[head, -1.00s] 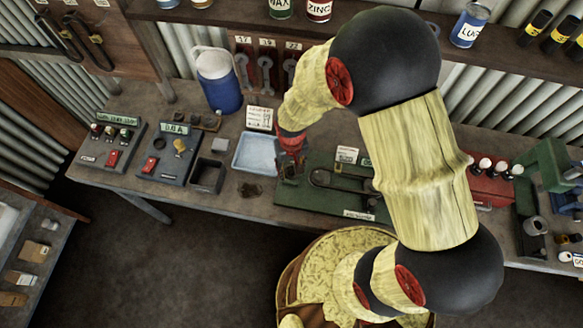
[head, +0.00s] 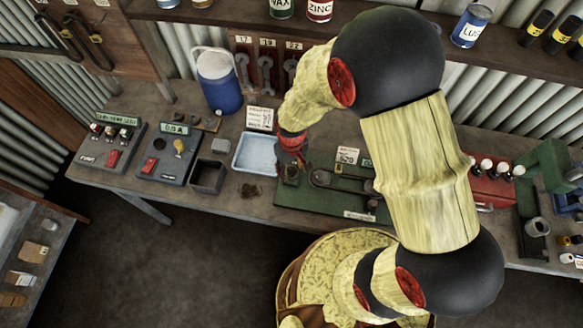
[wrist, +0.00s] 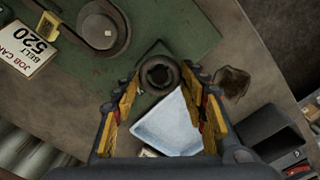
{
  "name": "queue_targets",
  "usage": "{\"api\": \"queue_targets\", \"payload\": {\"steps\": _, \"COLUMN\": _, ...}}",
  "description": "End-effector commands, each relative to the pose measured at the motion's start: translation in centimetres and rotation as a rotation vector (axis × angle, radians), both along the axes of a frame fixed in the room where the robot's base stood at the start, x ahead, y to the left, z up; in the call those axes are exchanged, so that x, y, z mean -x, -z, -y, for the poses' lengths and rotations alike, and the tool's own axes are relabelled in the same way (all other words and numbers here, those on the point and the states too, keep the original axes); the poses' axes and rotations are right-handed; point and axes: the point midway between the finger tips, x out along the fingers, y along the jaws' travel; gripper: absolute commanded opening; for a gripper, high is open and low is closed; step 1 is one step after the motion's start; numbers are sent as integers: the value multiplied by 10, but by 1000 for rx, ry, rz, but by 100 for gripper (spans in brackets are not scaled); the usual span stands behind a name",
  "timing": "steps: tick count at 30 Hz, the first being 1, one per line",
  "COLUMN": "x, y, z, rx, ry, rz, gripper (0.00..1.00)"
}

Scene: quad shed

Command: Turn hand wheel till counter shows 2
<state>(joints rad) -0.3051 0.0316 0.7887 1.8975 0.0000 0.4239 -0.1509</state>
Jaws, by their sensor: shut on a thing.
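My gripper (wrist: 160,85) points down over the left end of a green board (wrist: 160,15). Its two yellow-padded fingers close on either side of a dark round piece with a hollow middle, which looks like the hand wheel (wrist: 160,72). In the head view my gripper (head: 291,166) is small and partly hides this spot. On the same board (head: 330,208) a belt loop with a round pulley (head: 320,178) lies beside the gripper. A counter reading cannot be made out in either view; my arm covers part of the board.
A pale blue tray (head: 257,152) stands close left of the board, with a dark stain (head: 250,191) before it. Left are a dark bin (head: 207,177) and meter boxes (head: 165,152); right, a red box (head: 490,190).

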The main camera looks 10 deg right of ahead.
Motion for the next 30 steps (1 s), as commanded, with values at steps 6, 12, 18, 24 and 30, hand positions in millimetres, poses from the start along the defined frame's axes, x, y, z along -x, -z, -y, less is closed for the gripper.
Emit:
{"api": "queue_targets", "payload": {"steps": 6, "x": 0, "y": 0, "z": 0, "rx": 0, "ry": 1, "rz": 0, "gripper": 51}}
{"api": "queue_targets", "payload": {"steps": 12, "x": 0, "y": 0, "z": 0, "rx": 0, "ry": 1, "rz": 0, "gripper": 62}}
{"api": "queue_targets", "payload": {"steps": 18, "x": 0, "y": 0, "z": 0, "rx": 0, "ry": 1, "rz": 0, "gripper": 62}}
{"api": "queue_targets", "payload": {"steps": 24, "x": -1, "y": -8, "z": 0, "rx": -1, "ry": 1, "rz": 3, "gripper": 62}}
{"api": "queue_targets", "payload": {"steps": 30, "x": -2, "y": -43, "z": -1, "rx": -2, "ry": 1, "rz": 6, "gripper": 62}}
